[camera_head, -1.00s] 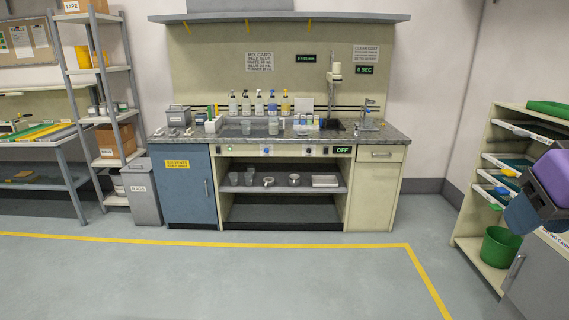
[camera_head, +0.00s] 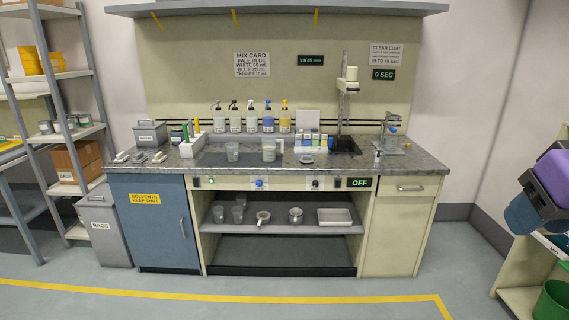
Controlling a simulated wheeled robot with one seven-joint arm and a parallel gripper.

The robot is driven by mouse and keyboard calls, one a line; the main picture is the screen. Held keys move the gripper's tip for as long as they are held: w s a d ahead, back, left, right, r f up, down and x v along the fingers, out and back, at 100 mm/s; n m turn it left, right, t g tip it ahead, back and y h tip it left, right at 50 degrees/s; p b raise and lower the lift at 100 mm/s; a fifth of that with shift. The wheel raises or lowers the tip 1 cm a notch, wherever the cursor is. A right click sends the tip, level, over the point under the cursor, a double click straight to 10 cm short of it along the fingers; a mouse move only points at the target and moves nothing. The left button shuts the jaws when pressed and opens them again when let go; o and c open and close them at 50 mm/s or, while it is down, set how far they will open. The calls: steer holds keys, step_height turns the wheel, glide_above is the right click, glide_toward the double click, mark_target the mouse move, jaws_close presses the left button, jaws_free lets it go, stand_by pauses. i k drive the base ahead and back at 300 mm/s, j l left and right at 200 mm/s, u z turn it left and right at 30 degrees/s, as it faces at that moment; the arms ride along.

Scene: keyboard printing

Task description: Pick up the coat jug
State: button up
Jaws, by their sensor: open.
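A clear jug-shaped vessel (camera_head: 269,150) with a handle on its right stands upright on the grey counter (camera_head: 420,161), in front of the pump bottles. It may be the coat jug; no label on it is readable. A clear cup (camera_head: 232,151) stands to its left. Small pots (camera_head: 263,218) with handles sit on the shelf below, too small to tell in detail. Purple and dark blue parts of my arm show at the right edge, far from the counter. My gripper's fingers are not in view.
Several pump bottles (camera_head: 251,117) line the back of the counter. A white rack of small jars (camera_head: 310,145) and a stand (camera_head: 345,110) are to the right. A rag bin (camera_head: 102,228) stands at the left. The floor in front is clear.

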mark_target(268, 143)
steer(key=i+l, duration=0.1)
steer(key=i, duration=1.65)
steer(key=i+u, duration=0.25)
steer(key=i, duration=0.35)
steer(key=i+l+u, duration=0.1)
steer(key=i+u, duration=0.15)
steer(key=i, duration=0.3)
steer(key=i+l+u, duration=0.25)
steer(key=i, duration=0.35)
